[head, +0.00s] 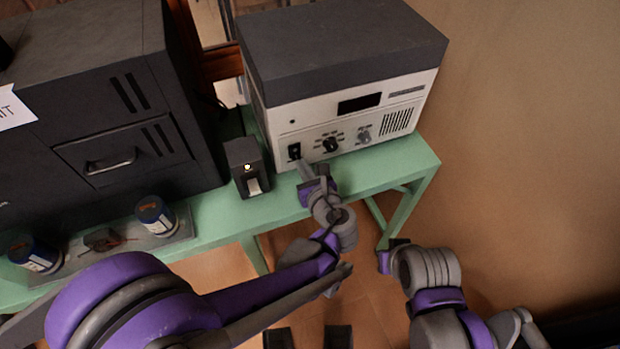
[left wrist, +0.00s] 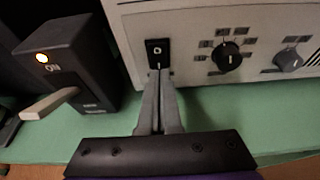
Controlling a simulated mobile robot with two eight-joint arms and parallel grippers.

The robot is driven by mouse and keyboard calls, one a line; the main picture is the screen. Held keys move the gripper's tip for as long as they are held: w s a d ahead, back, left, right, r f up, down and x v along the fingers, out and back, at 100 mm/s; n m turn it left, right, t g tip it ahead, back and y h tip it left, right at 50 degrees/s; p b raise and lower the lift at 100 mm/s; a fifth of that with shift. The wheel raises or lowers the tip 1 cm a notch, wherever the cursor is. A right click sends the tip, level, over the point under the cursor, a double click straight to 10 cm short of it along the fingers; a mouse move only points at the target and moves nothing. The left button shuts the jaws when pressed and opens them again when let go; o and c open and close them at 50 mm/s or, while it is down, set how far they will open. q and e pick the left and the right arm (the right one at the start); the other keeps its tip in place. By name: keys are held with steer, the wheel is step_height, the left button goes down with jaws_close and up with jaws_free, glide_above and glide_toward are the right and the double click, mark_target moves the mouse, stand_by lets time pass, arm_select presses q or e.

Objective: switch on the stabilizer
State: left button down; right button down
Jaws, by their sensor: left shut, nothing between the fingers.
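The stabilizer (head: 350,125) is a pale box with a dark grey top, standing on the green table. Its front has a small black rocker switch (head: 294,151) at the lower left and two knobs; the switch also shows in the left wrist view (left wrist: 157,52). My left gripper (head: 302,164) is shut and empty, its fingertips right at the lower edge of the switch. In the left wrist view the closed fingers (left wrist: 158,76) cover the switch's bottom edge; I cannot tell if they touch it. My right arm's end (head: 397,263) is off the table's right front; its fingers are not clear.
A small black box (head: 243,161) marked ON, with a lit lamp and pale lever, stands just left of the stabilizer. A dark cabinet (head: 110,115) is further left. Two blue-and-white cans (head: 155,213) stand at the front left. Green tabletop (head: 385,163) is free at right.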

arm_select(q)
steer(key=shift+x, duration=0.9)
steer(key=shift+w+f+b, duration=0.15)
steer(key=shift+f+b, duration=0.1)
steer(key=shift+b, duration=0.1)
steer(key=shift+r, duration=0.25)
steer(key=shift+r+p, duration=0.65)
steer(key=shift+r, duration=0.05)
